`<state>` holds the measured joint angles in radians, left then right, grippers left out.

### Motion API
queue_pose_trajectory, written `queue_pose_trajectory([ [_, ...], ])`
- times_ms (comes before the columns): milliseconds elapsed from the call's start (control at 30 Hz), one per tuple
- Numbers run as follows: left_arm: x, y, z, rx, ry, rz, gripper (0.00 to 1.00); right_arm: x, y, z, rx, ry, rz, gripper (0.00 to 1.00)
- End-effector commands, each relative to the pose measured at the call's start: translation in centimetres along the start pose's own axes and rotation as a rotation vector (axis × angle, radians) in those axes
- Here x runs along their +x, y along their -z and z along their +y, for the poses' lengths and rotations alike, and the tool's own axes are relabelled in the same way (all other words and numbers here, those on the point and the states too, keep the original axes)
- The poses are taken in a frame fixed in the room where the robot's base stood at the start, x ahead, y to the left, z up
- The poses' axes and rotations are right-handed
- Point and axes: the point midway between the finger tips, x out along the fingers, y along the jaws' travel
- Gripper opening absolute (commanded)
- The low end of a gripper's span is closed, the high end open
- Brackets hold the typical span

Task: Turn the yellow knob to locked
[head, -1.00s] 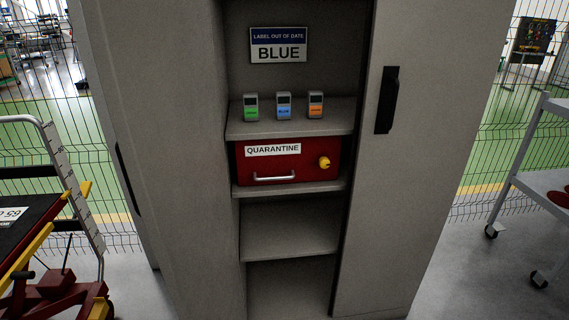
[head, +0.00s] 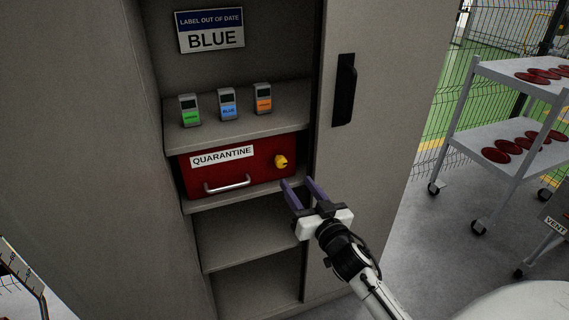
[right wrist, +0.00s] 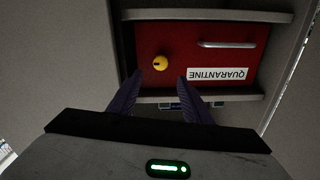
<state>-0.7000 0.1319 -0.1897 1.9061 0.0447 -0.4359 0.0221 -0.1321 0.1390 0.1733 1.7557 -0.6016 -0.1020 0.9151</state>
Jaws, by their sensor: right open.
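The yellow knob (head: 281,161) sits at the right end of the front of a red drawer (head: 262,170) labelled QUARANTINE, inside a grey cabinet. In the right wrist view the knob (right wrist: 160,62) shows as a round yellow disc with a small dark mark, on the red front (right wrist: 190,65). My right gripper (head: 301,182) is open and empty, a little below and to the right of the knob in the head view. Its purple fingers (right wrist: 159,78) point toward the drawer, apart from the knob. My left gripper is not in view.
Three small devices, green (head: 189,110), blue (head: 228,104) and orange (head: 263,98), stand on the shelf above the drawer. The cabinet door with a black handle (head: 344,90) is at the right. A cart (head: 500,125) with red discs stands farther right.

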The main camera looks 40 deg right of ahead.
Motion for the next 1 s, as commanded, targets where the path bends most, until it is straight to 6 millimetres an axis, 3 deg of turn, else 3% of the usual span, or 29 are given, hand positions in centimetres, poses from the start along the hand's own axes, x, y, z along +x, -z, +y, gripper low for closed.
queue_pose_trajectory([
  [500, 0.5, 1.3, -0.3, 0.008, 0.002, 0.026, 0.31, 8.5, -0.1, 0.0, -0.001, 0.001, 0.000, 0.45],
  [933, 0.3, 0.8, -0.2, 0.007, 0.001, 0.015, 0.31, 9.6, -0.1, 0.0, -0.001, 0.001, -0.002, 0.45],
  [1000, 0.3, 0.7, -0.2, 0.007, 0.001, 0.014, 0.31, 9.6, -0.1, 0.0, -0.001, 0.001, -0.002, 0.35],
])
